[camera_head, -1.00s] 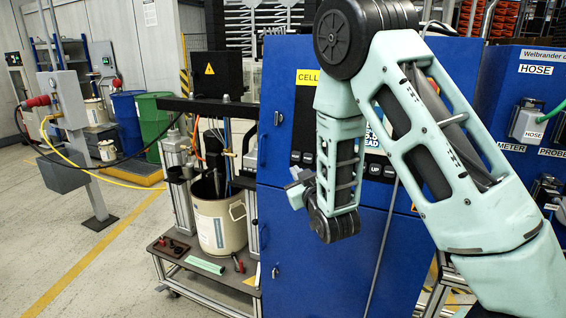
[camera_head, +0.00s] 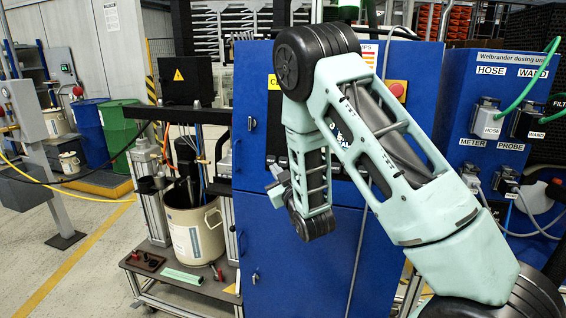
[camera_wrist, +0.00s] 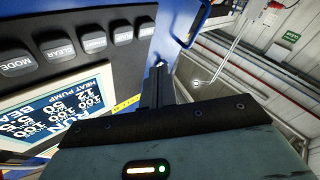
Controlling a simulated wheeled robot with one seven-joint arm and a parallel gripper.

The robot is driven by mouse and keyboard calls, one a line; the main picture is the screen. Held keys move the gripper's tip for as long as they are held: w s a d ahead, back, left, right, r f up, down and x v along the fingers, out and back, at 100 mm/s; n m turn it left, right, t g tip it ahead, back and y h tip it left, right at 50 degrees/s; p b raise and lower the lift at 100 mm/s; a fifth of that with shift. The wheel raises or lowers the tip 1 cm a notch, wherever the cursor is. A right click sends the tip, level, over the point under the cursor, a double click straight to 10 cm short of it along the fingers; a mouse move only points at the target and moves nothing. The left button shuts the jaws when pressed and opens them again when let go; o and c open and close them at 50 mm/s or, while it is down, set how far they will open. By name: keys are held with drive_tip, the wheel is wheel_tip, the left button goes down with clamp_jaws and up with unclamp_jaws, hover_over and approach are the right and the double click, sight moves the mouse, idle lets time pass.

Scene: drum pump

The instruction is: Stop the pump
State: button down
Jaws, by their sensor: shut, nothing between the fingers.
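The drum pump stands at left centre in the head view, with a cream drum (camera_head: 194,228) under its frame. A red mushroom button on a yellow plate (camera_head: 397,89) is on the blue cabinet (camera_head: 300,270), just right of my arm. In the wrist view the control panel shows a lit display (camera_wrist: 70,110) reading RUN and HEAT PUMP, and a row of black buttons including MODE (camera_wrist: 17,62) and CLEAR (camera_wrist: 58,50). My gripper (camera_head: 272,187) is shut and empty in front of the cabinet. In the wrist view its fingers (camera_wrist: 159,68) point past the button row, apart from the buttons.
A second blue cabinet (camera_head: 470,160) at right carries HOSE, WAND, METER and PROBE connectors with green and other cables. A grey post box (camera_head: 28,110) with a yellow hose stands at far left.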

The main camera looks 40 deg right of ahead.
sight(279, 160)
drive_tip(key=shift+w+d+f+b, duration=0.25)
drive_tip(key=shift+w+d, duration=0.55)
drive_tip(key=shift+d, duration=0.25)
drive_tip(key=shift+w+d+f+b, duration=0.25)
drive_tip(key=shift+w+d, duration=0.55)
drive_tip(key=shift+d, duration=0.25)
drive_tip(key=shift+w+d+f, duration=0.1)
idle(0.5)
drive_tip(key=shift+w+d+b, duration=0.15)
drive_tip(key=shift+d+b, duration=0.05)
drive_tip(key=shift+b, duration=0.15)
drive_tip(key=shift+w+d+b, duration=0.25)
drive_tip(key=shift+d+b, duration=0.05)
drive_tip(key=shift+d, duration=0.05)
idle(0.6)
drive_tip(key=shift+s+a, duration=0.1)
drive_tip(key=shift+a, duration=0.05)
drive_tip(key=shift+s+a, duration=0.4)
drive_tip(key=shift+a, duration=0.15)
drive_tip(key=shift+s+a+r+b, duration=0.2)
drive_tip(key=shift+s+a, duration=0.3)
drive_tip(key=shift+a, duration=0.15)
drive_tip(key=shift+s+a+r+b, duration=0.15)
drive_tip(key=shift+s+a+b, duration=0.1)
drive_tip(key=shift+s+a, duration=0.35)
drive_tip(key=shift+s+a+r+b, duration=0.2)
drive_tip(key=shift+s+a, duration=0.25)
drive_tip(key=shift+a, duration=0.25)
